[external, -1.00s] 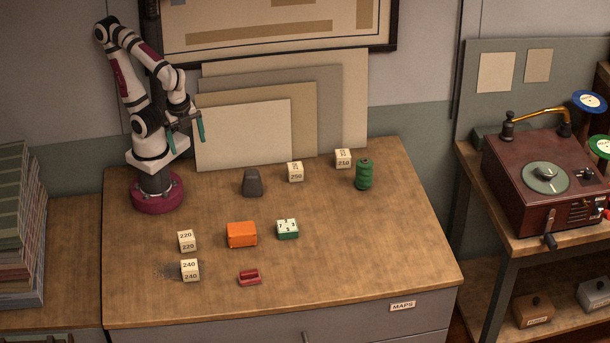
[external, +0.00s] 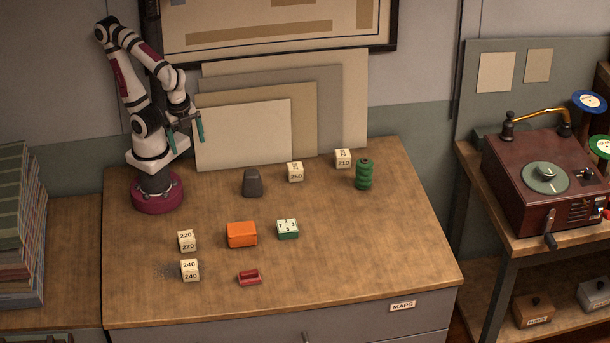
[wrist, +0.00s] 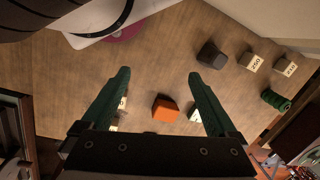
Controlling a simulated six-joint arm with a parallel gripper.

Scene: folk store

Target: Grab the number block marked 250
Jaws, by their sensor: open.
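The cream block marked 250 (external: 295,172) stands on the tabletop towards the back, right of a dark grey weight-like block and in front of the leaning boards. In the wrist view the 250 block (wrist: 250,62) is at the upper right, well outside my fingers. My gripper (external: 187,130) is raised near my base at the table's back left, far left of the 250 block and above the table. In the wrist view my gripper (wrist: 160,82) has its two green fingers wide apart with nothing between them at the tips.
Other number blocks are 210 (external: 343,159), 220 (external: 187,241) and 240 (external: 190,271). The dark grey block (external: 252,183), green ribbed object (external: 364,174), orange block (external: 242,235), green-and-white block (external: 287,229) and red piece (external: 249,277) stand about. The front right tabletop is clear.

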